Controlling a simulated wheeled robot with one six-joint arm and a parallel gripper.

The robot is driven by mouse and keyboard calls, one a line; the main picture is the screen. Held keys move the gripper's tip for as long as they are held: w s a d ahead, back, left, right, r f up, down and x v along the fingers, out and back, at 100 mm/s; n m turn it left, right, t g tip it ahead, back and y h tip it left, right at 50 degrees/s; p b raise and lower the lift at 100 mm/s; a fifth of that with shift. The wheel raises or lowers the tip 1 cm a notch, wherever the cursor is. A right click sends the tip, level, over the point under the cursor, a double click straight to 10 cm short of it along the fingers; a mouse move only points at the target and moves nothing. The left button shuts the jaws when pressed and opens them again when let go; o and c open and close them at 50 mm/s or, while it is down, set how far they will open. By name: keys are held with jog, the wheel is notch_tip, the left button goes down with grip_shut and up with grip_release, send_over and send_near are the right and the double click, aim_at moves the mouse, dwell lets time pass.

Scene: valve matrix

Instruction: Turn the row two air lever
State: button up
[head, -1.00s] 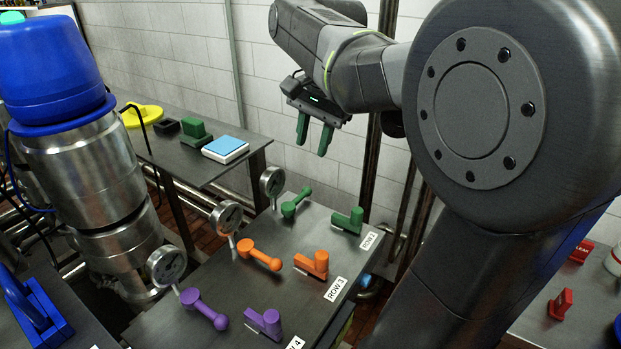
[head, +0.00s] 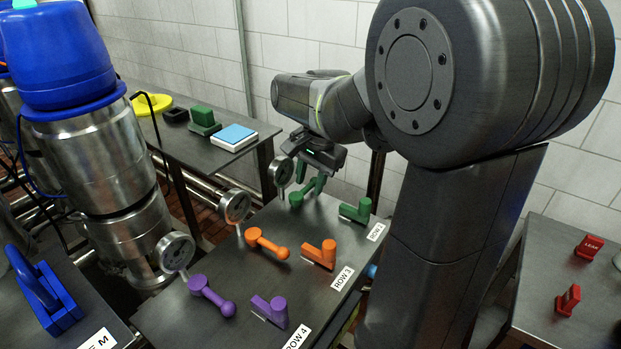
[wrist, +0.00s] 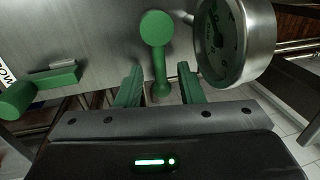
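The row two green lever with a round hub and a knobbed end (head: 297,198) sits at the far end of the grey valve table, beside a gauge. In the wrist view, its round hub (wrist: 157,28) is above and its arm runs down to the knob, between my fingers. My gripper (head: 311,180) is over this lever with its two green fingers apart, one on each side of the knob; a gap shows on both sides in the wrist view. A second, blocky green lever (head: 356,210) stands to the right, by the row two label (head: 376,231).
Orange levers (head: 266,244) and purple levers (head: 212,296) stand in the nearer rows. A gauge (head: 280,171) is close left of my gripper; it also shows in the wrist view (wrist: 235,40). A side table (head: 180,140) holds coloured items. Red levers (head: 568,300) are at right.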

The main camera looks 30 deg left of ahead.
grip_shut()
